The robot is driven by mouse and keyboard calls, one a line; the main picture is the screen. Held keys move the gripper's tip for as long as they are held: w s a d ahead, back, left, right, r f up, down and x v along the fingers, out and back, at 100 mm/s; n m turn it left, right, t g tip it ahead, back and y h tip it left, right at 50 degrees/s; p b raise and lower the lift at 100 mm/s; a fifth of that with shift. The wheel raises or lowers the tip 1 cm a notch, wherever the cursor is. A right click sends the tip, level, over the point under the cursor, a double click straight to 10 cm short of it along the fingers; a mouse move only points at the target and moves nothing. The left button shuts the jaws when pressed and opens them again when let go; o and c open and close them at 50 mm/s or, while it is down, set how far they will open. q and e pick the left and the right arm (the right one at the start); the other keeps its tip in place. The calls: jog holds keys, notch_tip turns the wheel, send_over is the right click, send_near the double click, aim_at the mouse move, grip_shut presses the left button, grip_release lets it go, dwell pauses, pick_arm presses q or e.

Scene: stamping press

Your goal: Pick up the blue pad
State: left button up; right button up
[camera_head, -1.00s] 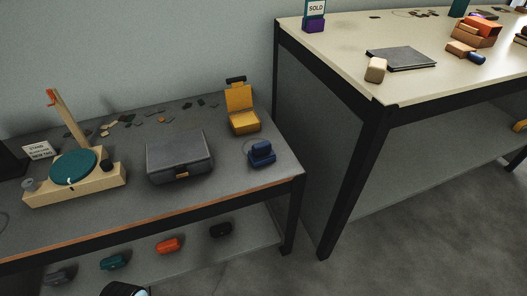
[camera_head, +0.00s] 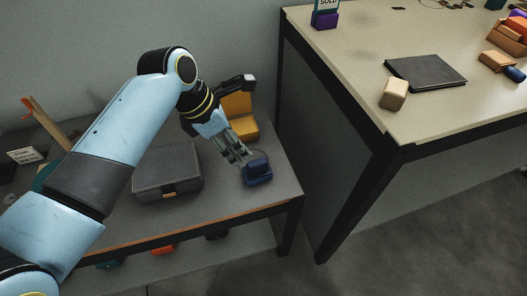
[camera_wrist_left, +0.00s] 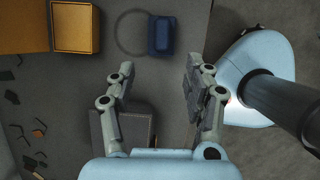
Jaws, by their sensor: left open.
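The blue pad (camera_head: 258,170) is a small dark blue block near the right end of the grey table. It also shows in the left wrist view (camera_wrist_left: 161,36), top centre, beyond the fingertips and between their lines. My left gripper (camera_head: 238,157) is open and empty, with its fingers reaching toward the pad from the upper left. In the left wrist view the open fingers (camera_wrist_left: 157,80) are spread apart. I cannot tell from the head view whether a fingertip touches the pad. My right gripper is not in view.
A grey case (camera_head: 167,174) lies left of the pad, below my left arm. An open yellow box (camera_head: 241,125) stands behind the pad. A taller cream table (camera_head: 350,60) stands to the right. My arm partly hides a turntable-like wooden device (camera_head: 47,130).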

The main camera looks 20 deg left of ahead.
aim_at(257, 162)
pick_arm(q)
jog(key=b+x, duration=0.2)
jog(key=x, duration=0.3)
jog(key=shift+d, duration=0.1)
jog(key=shift+w+d+f, duration=0.1)
jog(key=shift+f, duration=0.2)
jog(key=b+x, duration=0.1)
jog(key=x, duration=0.1)
jog(key=b+x, duration=0.1)
jog(key=x, duration=0.1)
jog(key=shift+w+d+f, duration=0.15)
jog(key=shift+w+d, duration=0.05)
jog(key=shift+d, duration=0.3)
jog(key=shift+f, duration=0.2)
jog(key=shift+c, duration=1.3)
jog(key=c, duration=0.7)
grip_shut()
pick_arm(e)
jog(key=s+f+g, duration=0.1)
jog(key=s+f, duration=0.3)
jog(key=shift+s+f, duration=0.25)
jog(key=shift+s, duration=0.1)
